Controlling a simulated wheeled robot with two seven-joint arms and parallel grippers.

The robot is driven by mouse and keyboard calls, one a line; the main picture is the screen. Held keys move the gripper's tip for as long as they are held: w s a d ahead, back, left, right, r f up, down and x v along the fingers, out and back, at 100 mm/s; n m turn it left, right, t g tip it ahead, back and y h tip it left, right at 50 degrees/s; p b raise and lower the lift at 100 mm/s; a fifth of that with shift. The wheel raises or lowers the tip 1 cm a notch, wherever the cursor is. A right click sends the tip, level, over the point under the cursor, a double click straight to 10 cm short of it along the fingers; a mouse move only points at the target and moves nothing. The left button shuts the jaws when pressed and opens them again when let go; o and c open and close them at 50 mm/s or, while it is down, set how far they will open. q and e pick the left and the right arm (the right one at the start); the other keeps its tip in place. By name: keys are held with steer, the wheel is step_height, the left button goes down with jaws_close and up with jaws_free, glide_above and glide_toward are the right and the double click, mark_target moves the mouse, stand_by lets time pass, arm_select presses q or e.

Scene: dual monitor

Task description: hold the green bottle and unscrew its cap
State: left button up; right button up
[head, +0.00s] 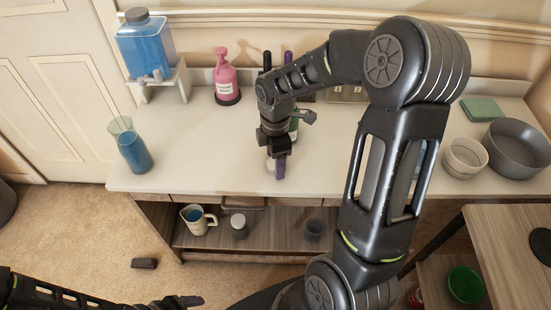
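The green bottle (294,126) appears to stand on the white counter (215,140), mostly hidden behind my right arm; only a narrow green strip shows. Its cap cannot be made out for certain. My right gripper (277,166) points down just in front of it, over the counter. One purple fingertip shows, with a small pale shape beside it; whether the fingers hold anything is unclear. My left gripper (187,301) is low at the bottom edge, in front of the lower shelf and far from the bottle.
A pink pump bottle (226,78) and a blue dispenser (146,46) stand at the back left. A glass of blue liquid (130,147) is near the left edge. Bowls (518,147) are at the right. Counter space left of my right gripper is clear.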

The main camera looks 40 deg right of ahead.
arm_select(q)
steer(key=shift+r+p, duration=0.3)
arm_select(e)
step_height(320, 180, up, 12)
arm_select(q)
steer(key=shift+s, duration=0.1)
arm_select(e)
steer(key=shift+s, duration=0.1)
stand_by(0.7)
